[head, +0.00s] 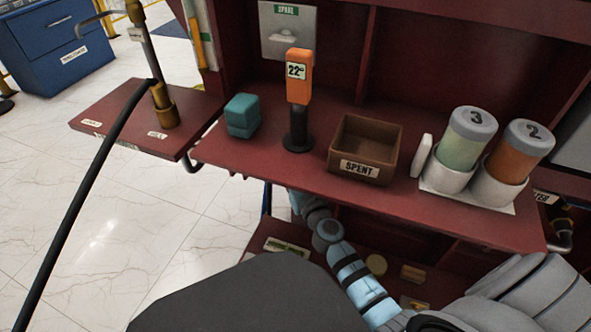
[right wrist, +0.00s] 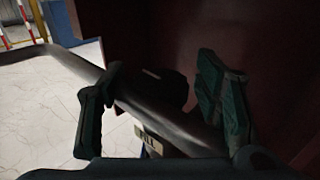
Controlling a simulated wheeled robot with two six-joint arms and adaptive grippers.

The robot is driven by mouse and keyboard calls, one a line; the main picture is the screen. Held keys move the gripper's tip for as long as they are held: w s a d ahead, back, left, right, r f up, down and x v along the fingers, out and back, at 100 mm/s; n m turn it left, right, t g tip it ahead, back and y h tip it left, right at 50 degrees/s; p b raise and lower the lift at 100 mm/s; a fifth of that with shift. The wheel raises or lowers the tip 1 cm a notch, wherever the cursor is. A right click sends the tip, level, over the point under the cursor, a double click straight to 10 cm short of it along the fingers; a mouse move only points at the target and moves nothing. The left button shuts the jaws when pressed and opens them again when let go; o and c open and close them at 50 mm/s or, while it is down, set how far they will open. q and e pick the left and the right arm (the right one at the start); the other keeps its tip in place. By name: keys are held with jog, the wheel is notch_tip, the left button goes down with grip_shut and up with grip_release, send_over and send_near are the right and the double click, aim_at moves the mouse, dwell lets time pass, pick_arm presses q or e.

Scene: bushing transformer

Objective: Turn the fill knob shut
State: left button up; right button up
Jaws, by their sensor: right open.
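In the right wrist view my right gripper (right wrist: 162,70) is open, one finger on each side of the picture. A thick dark pipe (right wrist: 85,70) slants across the view between the fingers; I cannot tell whether they touch it. A FILL label (right wrist: 148,140) shows below the pipe. A dark rounded shape (right wrist: 168,88) lies beyond it in shadow; I cannot tell whether it is the fill knob. In the head view an arm of mine reaches under the red shelf, and its gripper is hidden. My left gripper is not in view.
The red shelf (head: 300,180) holds a teal block (head: 242,115), an orange meter (head: 299,78), a SPENT box (head: 362,150) and two canisters (head: 468,140). A brass fitting (head: 163,105) and black hose (head: 80,185) are at left. A blue cabinet (head: 60,45) stands behind.

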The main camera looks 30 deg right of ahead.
jog(key=s+a, duration=0.1)
jog(key=s, duration=1)
jog(key=shift+s+a, duration=0.3)
jog(key=shift+s, duration=0.05)
